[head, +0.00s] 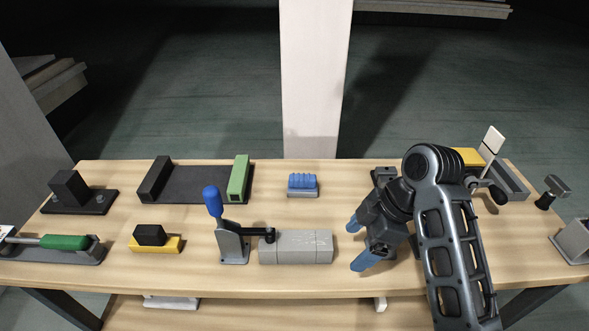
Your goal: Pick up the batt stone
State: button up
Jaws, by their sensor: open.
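A light grey oblong block (296,247), which looks like the batt stone, lies near the front edge of the wooden table, left of my gripper. Faint marks show on its right part. A toggle clamp (234,243) with an upright blue handle stands at its left end. The clamp's black arm reaches to the block's left end; I cannot tell whether it touches. My gripper (357,243) has blue fingertips spread apart and pointing left towards the block's right end. Nothing is between them, and a gap separates them from the block.
A blue ribbed piece on a grey base (302,185) lies behind the block. A dark tray with a green bar (238,180) is at back left. A yellow-and-black block (154,239) and a green-handled tool (64,242) lie left. A white post (312,80) rises behind the table.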

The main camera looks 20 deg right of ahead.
aim_at(299, 185)
jog(key=i, duration=0.85)
